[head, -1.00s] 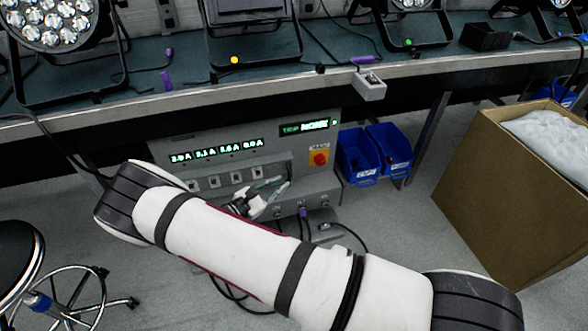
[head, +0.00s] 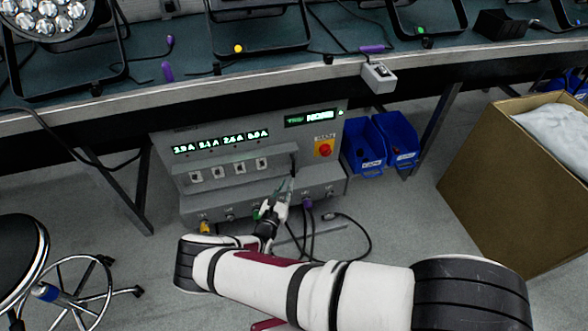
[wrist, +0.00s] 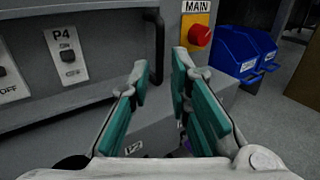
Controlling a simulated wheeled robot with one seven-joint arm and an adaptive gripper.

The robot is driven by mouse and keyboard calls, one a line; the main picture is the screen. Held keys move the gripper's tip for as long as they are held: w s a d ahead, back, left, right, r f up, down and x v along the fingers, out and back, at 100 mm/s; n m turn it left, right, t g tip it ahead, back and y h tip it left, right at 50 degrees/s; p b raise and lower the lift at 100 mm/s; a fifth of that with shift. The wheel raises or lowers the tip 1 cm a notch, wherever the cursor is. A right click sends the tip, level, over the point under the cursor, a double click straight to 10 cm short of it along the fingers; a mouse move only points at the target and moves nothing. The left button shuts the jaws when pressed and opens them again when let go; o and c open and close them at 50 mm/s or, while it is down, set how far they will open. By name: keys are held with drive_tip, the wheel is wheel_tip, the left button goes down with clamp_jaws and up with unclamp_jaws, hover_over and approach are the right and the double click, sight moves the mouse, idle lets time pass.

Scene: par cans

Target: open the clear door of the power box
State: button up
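The grey power box (head: 215,213) stands under the bench in the head view. Its front carries a row of switches (head: 240,167) with lit green readouts above. The clear door itself is hard to make out over the switches. A dark upright handle (head: 293,163) is at the right end of the row; it also shows in the wrist view (wrist: 154,45). My gripper (head: 286,186) is in front of the box, just below the handle. In the wrist view my gripper (wrist: 160,72) is open, with the handle appearing between its teal-padded fingertips; contact is unclear.
A red MAIN knob (wrist: 200,36) on a yellow plate is right of the handle. Blue bins (head: 385,145) stand right of the box. Cables (head: 310,225) hang from its lower front. A cardboard box (head: 500,190) is at right, a stool (head: 50,270) at left.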

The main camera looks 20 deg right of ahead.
sight(294, 175)
drive_tip(key=b+x, duration=0.2)
drive_tip(key=x, duration=0.7)
clamp_jaws()
